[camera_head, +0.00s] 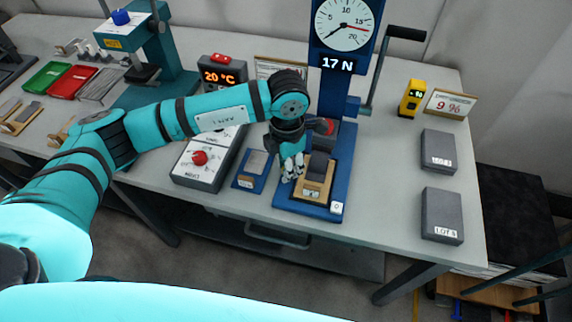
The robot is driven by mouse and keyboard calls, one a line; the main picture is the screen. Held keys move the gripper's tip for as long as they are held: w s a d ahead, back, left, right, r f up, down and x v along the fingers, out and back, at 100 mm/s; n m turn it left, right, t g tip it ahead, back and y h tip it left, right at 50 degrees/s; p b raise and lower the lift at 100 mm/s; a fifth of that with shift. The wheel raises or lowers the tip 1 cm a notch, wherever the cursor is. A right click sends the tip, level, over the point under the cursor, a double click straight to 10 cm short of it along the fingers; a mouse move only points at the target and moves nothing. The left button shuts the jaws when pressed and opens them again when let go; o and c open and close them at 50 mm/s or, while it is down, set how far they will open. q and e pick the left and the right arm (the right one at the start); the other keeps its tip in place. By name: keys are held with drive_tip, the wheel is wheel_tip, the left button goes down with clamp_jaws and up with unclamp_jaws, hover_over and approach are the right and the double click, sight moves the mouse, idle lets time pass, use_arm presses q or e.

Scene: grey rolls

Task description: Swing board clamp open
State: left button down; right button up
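A small wooden board (313,193) with a dark grey block (321,165) on it sits on the blue base (342,160) of the force gauge stand. The block is probably part of the board clamp, but I cannot make out whether the clamp is shut. My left gripper (292,170) points down at the left side of the board, close to the block. Its pale fingertips are close together. I cannot tell whether they touch or hold anything. My gripper and wrist hide part of the base behind the board. My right gripper is not in view.
The stand's dial (343,24) and its 17 N display (337,64) rise behind, with a crank (385,62) at right. A grey control box (203,168) with a red knob and a blue plate (252,175) lie left. Dark lot boxes (441,215) lie right.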

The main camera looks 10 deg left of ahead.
use_arm(q)
drive_tip(key=c, duration=1.1)
unclamp_jaws()
drive_tip(key=shift+d, duration=0.1)
wheel_tip(320, 180, up, 12)
drive_tip(key=shift+r, duration=0.1)
